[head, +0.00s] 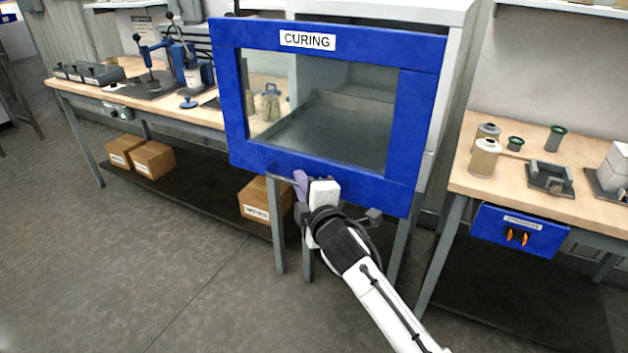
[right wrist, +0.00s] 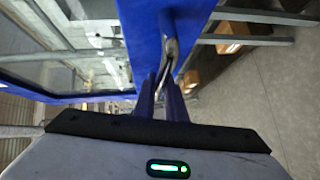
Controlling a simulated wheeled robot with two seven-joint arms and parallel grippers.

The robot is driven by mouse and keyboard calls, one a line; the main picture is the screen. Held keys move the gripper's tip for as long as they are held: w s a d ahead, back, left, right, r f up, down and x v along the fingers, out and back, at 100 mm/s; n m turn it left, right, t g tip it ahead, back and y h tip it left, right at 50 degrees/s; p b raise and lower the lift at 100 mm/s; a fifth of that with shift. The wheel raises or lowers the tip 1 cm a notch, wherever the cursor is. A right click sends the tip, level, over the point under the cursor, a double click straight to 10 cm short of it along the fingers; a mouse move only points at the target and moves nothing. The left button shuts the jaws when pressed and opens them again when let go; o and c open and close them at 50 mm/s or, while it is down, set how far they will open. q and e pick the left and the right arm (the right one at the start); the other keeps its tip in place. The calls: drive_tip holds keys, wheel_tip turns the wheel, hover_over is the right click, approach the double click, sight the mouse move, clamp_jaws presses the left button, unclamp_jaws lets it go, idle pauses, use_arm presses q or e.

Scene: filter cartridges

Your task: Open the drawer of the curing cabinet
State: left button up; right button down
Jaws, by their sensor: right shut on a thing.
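The curing cabinet (head: 455,60) is pale, on metal legs. Its drawer front is a blue frame (head: 415,130) around a large window, with a CURING label on top. A grey tray shows through the window. The front looks set forward of the pale body, but I cannot tell how far. My right gripper (head: 302,187) is at the front's lower edge, left of its middle. In the right wrist view its purple fingers (right wrist: 165,100) are shut on a metal handle (right wrist: 171,48) beside the blue frame (right wrist: 143,45). The handle is mostly hidden in the head view.
A bench (head: 190,113) with a press and fixtures stands at left, with cardboard boxes (head: 152,158) below. A right bench (head: 510,190) holds filter cartridges (head: 485,157) and a blue bin (head: 520,230) on its front. The floor ahead of the cabinet at left is clear.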

drive_tip(key=shift+s+a, duration=0.25)
drive_tip(key=shift+s, duration=0.2)
drive_tip(key=shift+s+a, duration=0.2)
drive_tip(key=shift+s, duration=0.25)
drive_tip(key=c, duration=2.1)
unclamp_jaws()
drive_tip(key=shift+s, duration=0.1)
drive_tip(key=v, duration=1)
drive_tip(key=shift+p, duration=0.3)
drive_tip(key=shift+d, duration=0.1)
